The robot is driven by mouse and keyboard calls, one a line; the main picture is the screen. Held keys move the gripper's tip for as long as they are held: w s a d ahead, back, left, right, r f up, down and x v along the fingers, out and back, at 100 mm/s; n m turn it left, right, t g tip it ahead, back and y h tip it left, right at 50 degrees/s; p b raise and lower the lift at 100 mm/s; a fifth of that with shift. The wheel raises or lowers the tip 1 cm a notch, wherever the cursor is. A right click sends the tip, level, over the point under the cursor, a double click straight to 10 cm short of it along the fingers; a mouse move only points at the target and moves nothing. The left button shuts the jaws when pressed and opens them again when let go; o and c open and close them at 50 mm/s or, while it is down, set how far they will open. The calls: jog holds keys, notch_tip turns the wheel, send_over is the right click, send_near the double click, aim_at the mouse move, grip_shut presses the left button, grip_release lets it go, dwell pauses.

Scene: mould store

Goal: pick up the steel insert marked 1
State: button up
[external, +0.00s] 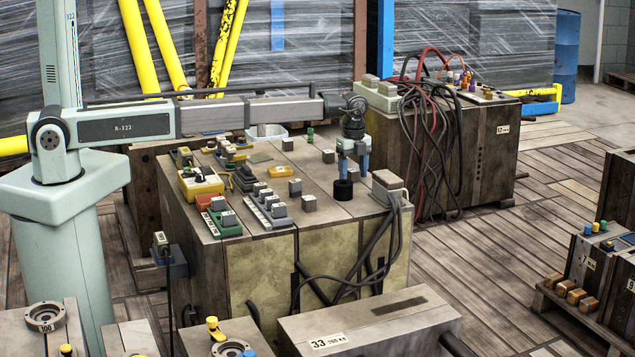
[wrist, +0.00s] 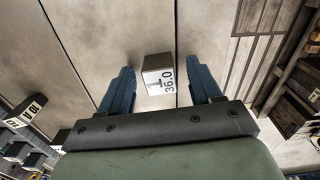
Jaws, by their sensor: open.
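In the wrist view, a small grey block (wrist: 159,75) with a white label stands on the bench top, in the gap between my fingers. Its label reads 36.0 beside a mark that looks like a 1. My gripper (wrist: 162,88) is open, with one blue finger on each side of the block and a visible gap to each. In the external view my gripper (external: 353,170) points down over the right part of the bench (external: 262,170). I cannot tell which block in the external view is the labelled one.
Similar grey blocks (external: 310,203) stand around the bench top. Strips and a yellow box (external: 200,183) crowd its left side. A grey box with cables (external: 388,184) sits at the right edge. Other marked blocks (wrist: 29,111) show at lower left in the wrist view.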

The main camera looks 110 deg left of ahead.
jog(key=shift+f, duration=0.1)
grip_shut()
dwell(0.6)
